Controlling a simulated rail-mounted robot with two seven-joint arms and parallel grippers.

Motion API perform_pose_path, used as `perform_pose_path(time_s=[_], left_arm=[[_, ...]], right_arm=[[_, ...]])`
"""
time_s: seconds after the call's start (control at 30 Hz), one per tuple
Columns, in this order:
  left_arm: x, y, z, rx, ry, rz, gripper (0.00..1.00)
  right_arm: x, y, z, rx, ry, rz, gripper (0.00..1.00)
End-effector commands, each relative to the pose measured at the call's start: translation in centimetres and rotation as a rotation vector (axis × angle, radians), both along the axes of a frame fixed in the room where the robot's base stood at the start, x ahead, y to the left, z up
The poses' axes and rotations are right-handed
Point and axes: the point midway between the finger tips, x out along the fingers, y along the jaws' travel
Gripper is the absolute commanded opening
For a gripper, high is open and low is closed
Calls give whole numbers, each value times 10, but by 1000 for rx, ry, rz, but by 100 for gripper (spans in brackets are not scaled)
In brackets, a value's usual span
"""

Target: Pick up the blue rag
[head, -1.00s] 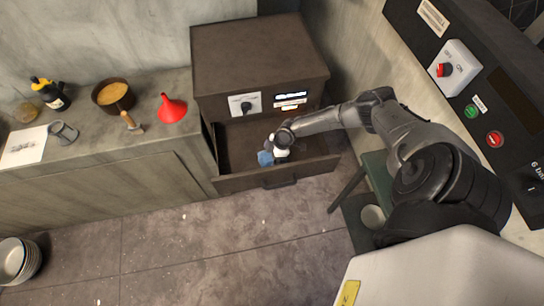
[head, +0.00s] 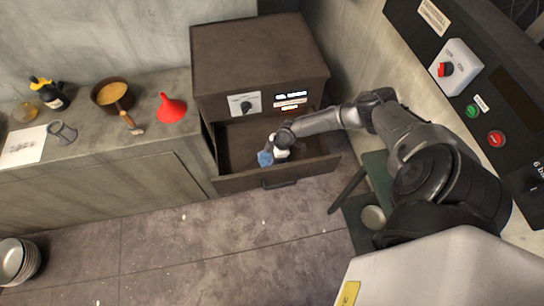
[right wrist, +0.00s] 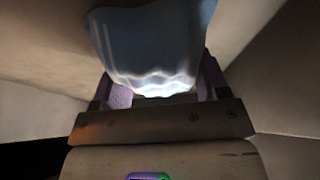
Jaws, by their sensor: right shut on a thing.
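The blue rag (head: 265,158) shows as a small blue patch in the open drawer (head: 232,184) of the brown cabinet, at the middle of the head view. My right gripper (head: 272,154) reaches down into the drawer and is shut on the rag. In the right wrist view the rag (right wrist: 150,45) fills the space between the two fingers (right wrist: 158,90) and extends away from them. Whether the rag still touches the drawer floor is hard to tell. My left gripper is not in view.
The brown cabinet (head: 258,60) stands above the drawer. A counter at left holds a red funnel (head: 171,108), a yellow-filled pan (head: 112,95), a dark bottle (head: 52,95) and a paper sheet (head: 22,147). Stacked bowls (head: 15,262) stand lower left. A control panel (head: 470,80) is at right.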

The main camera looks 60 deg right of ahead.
Motion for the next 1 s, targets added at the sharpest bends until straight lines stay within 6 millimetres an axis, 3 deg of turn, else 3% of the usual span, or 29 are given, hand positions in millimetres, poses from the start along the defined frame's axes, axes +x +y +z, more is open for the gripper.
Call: perform_pose_path(time_s=[0.17, 0.53, 1.0], left_arm=[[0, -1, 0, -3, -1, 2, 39], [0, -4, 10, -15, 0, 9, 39], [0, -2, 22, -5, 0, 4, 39]], right_arm=[[0, 0, 0, 1, 1, 0, 45], [0, 0, 9, -1, 0, 1, 44], [0, 0, 87, -1, -1, 2, 44]])
